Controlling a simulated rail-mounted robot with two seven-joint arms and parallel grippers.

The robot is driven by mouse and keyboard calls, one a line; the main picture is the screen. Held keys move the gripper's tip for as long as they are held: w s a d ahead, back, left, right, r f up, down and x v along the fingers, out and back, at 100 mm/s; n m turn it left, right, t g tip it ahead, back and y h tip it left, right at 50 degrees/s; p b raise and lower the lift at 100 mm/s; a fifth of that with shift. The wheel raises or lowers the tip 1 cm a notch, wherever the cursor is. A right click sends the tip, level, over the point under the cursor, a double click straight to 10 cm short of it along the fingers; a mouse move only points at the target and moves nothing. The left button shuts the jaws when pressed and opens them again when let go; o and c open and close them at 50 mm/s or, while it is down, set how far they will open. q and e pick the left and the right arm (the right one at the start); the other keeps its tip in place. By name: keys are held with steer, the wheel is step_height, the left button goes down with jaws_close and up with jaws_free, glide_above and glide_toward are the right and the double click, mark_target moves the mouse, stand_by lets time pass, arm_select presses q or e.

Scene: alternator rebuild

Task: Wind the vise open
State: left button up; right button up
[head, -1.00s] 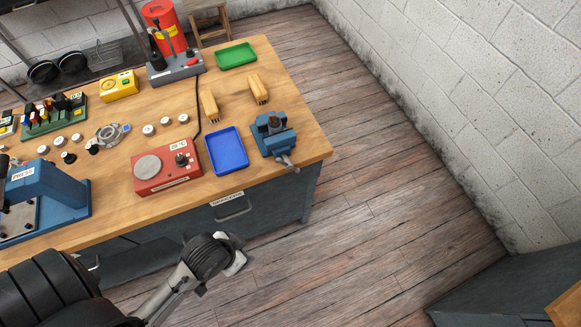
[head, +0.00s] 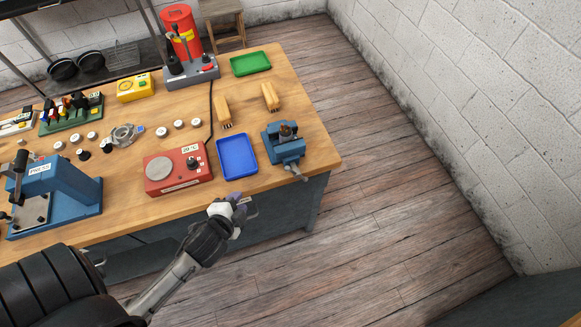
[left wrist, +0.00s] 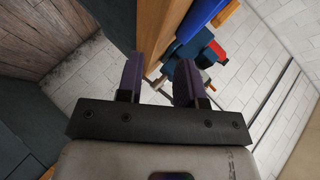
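The blue vise (head: 284,146) stands at the bench's front right corner. Its grey handle (head: 296,172) sticks out past the front edge, towards the floor. My left gripper (head: 243,204) is in front of the bench edge, to the left of the vise handle and apart from it. In the left wrist view its two purple fingers (left wrist: 158,80) stand apart with nothing clearly held between them. Blue shapes (left wrist: 197,44) show beyond the fingers there; I cannot tell for sure which is the vise. The jaw gap is too small to judge. My right gripper is out of view.
A blue tray (head: 237,157) lies left of the vise, beside a red hot plate (head: 178,170). Two tan brush-like blocks (head: 270,97) and a green tray (head: 250,63) lie behind. A blue press (head: 58,190) stands at left. The floor right of the bench is clear.

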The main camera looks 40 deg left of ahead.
mark_target(290, 170)
arm_select(q)
steer(key=w+a+r+m+t+h+p, duration=0.1)
steer(key=w+r+m+t+h, duration=0.2)
steer(key=m, duration=0.6)
steer(key=w+a+r+m+t+h, duration=0.1)
steer(key=r+m+t, duration=0.3)
steer(key=m, duration=0.5)
steer(key=w+d+m+h+p, duration=0.1)
steer(key=w+d+m+h, duration=0.1)
steer(key=w+m, duration=0.1)
steer(key=w+d+f+m+h+p, duration=0.1)
steer(key=w+d+m+h, duration=0.1)
steer(key=m, duration=0.3)
steer(key=w+d+f+m+g+h+p, duration=0.1)
steer(key=w+d+m+h, duration=0.1)
steer(key=w+d+m, duration=0.1)
steer(key=shift+w+d+f+m+h+p, duration=0.15)
steer(key=shift+w+m+h+p, duration=0.35)
steer(key=shift+w, duration=0.4)
steer(key=shift+x, duration=0.85)
steer(key=shift+f, duration=0.1)
jaws_close()
